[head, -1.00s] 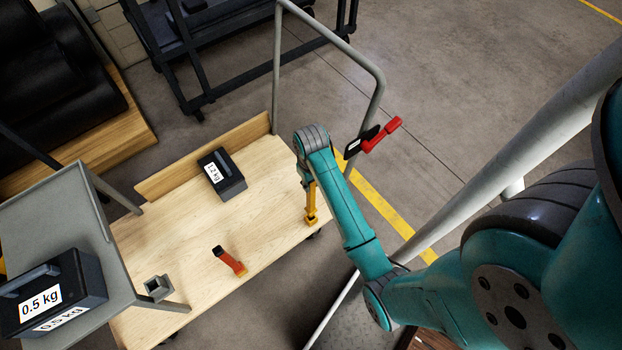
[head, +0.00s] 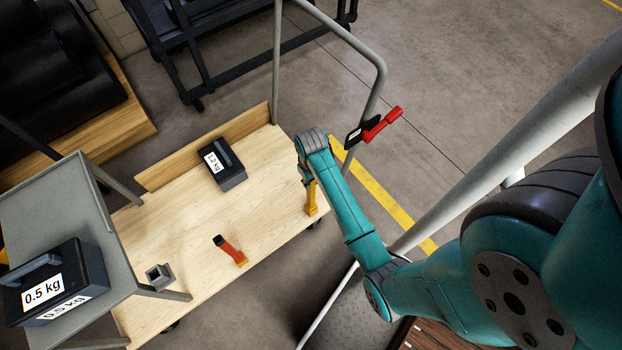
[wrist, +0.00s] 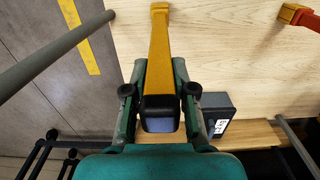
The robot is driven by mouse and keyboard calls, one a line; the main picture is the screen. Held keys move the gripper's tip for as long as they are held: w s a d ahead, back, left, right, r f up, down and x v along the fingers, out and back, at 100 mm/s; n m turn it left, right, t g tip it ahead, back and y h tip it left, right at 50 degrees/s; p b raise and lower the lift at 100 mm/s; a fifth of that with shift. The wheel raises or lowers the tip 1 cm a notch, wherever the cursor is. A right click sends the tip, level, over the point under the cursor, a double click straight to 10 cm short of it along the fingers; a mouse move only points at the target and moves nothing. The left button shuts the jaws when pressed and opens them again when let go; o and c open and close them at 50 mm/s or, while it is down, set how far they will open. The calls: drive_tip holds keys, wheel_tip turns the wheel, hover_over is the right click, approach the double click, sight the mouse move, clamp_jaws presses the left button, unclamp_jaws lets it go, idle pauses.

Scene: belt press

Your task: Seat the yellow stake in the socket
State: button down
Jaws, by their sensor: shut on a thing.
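The yellow stake (head: 311,197) is in my gripper near the right edge of the wooden cart deck, its wider foot end down. I cannot tell whether the foot touches the deck. In the wrist view the stake (wrist: 160,48) runs away from my gripper (wrist: 160,98), whose two fingers are shut on it just by its black cap (wrist: 160,113). The socket (head: 160,276), a small grey square open-topped block, stands at the deck's left front beside the grey shelf, apart from the stake. It looks empty.
A black 1.2 kg box (head: 232,163) is farther back. A 0.5 kg box (head: 65,280) sits on the grey shelf (head: 65,205). A grey rail (head: 377,100) carries a red-handled clamp (head: 382,124).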

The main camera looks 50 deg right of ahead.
drive_tip(key=shift+f, duration=0.55)
idle(0.7)
drive_tip(key=c, duration=0.9)
unclamp_jaws()
drive_tip(key=shift+o, duration=0.2)
wheel_tip(320, 180, up, 12)
drive_tip(key=shift+r, duration=0.1)
